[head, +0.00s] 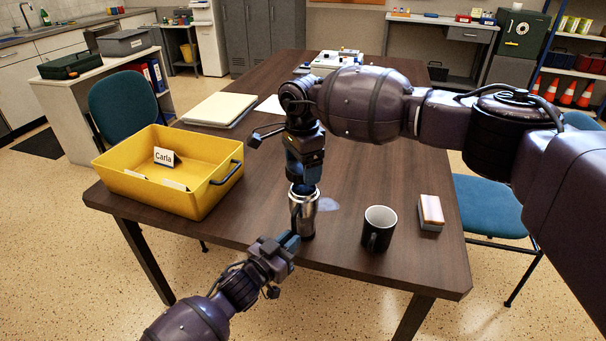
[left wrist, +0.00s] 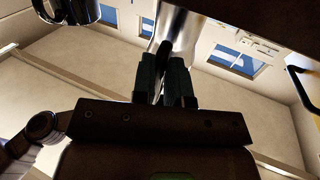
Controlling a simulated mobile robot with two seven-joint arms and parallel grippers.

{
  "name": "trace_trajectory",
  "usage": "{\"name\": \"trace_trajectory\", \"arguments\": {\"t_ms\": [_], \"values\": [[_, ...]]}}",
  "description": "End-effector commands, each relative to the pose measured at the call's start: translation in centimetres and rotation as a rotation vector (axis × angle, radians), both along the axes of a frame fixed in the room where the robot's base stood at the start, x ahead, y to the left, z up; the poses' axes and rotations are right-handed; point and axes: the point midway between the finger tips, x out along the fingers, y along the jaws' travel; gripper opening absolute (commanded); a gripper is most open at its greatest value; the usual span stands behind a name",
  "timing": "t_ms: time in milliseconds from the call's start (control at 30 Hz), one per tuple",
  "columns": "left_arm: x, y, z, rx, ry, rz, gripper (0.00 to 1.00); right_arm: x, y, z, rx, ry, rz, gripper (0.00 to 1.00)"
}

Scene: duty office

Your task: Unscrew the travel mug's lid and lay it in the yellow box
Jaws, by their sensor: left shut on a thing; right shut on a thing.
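The silver travel mug (head: 304,219) stands upright near the table's front edge. Its dark lid (head: 303,189) is mostly hidden under my right gripper (head: 304,183), which points straight down and is shut on it. My left gripper (head: 291,240) comes from the front, low at the mug's side. In the left wrist view, the left fingers (left wrist: 165,80) are shut on a dark narrow part, seemingly the mug's handle (left wrist: 162,53), in front of the mug's shiny body (left wrist: 181,30). The yellow box (head: 201,199) stands at the table's left end, with a "Carla" name sign (head: 166,157) and other white cards inside.
A black mug (head: 379,229) stands close on the right of the travel mug. Beyond it lies an orange-and-white block (head: 431,212). A pale folder stack (head: 220,109) lies behind the box. Bare tabletop (head: 258,205) separates box and travel mug.

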Motion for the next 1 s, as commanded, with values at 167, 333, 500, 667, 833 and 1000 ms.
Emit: {"name": "trace_trajectory", "arguments": {"t_ms": [167,333,500,667,833,1000], "values": [[-0.1,0.0,-0.1,-0.001,0.002,-0.001,0.0,0.0,0.0,0.9,-0.001,0.002,0.0,0.5],[-0.1,0.0,-0.1,-0.001,0.002,-0.001,0.17,0.0,0.0,0.9,-0.001,0.002,-0.001,0.5],[0.0,0.0,-0.1,0.0,0.001,-0.001,0.43,0.0,0.0,0.9,-0.001,0.002,-0.001,0.5],[0.0,0.0,0.0,-0.001,0.001,0.0,0.44,0.0,0.0,0.9,0.0,0.001,-0.001,0.5],[-0.2,0.1,0.0,0.0,0.0,0.0,0.44,0.0,0.0,1.1,-0.001,0.0,-0.001,0.5],[-1.4,1.2,0.2,0.0,-0.001,0.0,0.44,-0.1,0.0,2.2,0.0,-0.011,-0.001,0.5]]}}
